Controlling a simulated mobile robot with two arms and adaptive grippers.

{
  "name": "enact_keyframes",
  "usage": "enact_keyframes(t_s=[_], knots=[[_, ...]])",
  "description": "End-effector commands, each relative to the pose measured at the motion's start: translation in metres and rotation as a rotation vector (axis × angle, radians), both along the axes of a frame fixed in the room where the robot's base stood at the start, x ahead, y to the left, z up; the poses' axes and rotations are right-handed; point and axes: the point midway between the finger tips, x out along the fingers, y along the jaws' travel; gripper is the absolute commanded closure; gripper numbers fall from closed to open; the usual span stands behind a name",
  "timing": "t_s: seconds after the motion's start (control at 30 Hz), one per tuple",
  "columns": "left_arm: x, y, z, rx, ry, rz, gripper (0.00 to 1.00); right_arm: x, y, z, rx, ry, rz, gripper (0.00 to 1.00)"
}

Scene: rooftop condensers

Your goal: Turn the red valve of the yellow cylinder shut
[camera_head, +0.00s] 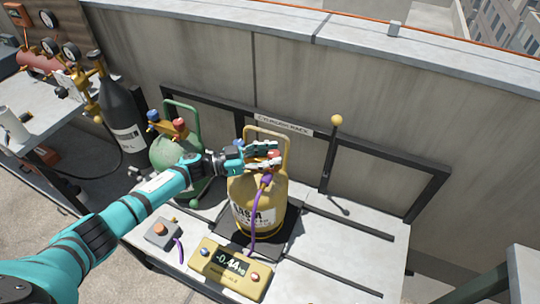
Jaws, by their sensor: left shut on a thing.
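The yellow cylinder (250,196) stands upright on a dark scale plate (288,230) on the bench. It has a pale yellow handle frame (285,138) and a purple hose at its top. My left gripper (270,156) reaches in from the left at the cylinder's top, its fingers shut around the red valve (274,154). The fingers cover most of the valve, so only a bit of red shows. My right gripper is out of view.
A green cylinder (172,153) with blue and red valves stands close on the left, beside my arm. A yellow scale display (230,266) and a grey button box (161,231) sit in front. A ball-topped rod (332,150) rises at right. The bench's right side is clear.

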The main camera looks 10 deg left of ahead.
Motion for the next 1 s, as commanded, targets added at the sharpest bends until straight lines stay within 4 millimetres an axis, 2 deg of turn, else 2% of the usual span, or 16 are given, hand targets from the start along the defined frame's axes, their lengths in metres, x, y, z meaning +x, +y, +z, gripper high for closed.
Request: enact_keyframes(t_s=[0.17, 0.2, 0.37, 0.67, 0.87, 1.0], knots=[[0.000, 0.000, 0.000, 0.000, -0.001, 0.001, 1.00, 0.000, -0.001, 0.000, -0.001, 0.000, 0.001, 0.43], [0.000, 0.000, 0.000, 0.000, -0.001, 0.001, 0.63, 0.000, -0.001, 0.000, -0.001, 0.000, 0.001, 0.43], [0.000, 0.000, 0.000, 0.000, -0.001, 0.001, 0.43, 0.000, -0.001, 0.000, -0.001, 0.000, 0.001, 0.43], [0.000, -0.001, 0.001, -0.001, 0.000, 0.008, 0.43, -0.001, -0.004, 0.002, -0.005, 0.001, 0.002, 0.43], [-0.003, -0.003, 0.004, -0.004, 0.005, 0.104, 0.43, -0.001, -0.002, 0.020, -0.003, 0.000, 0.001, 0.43], [-0.006, -0.004, 0.005, -0.007, 0.007, 0.245, 0.43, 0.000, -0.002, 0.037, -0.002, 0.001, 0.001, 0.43]])
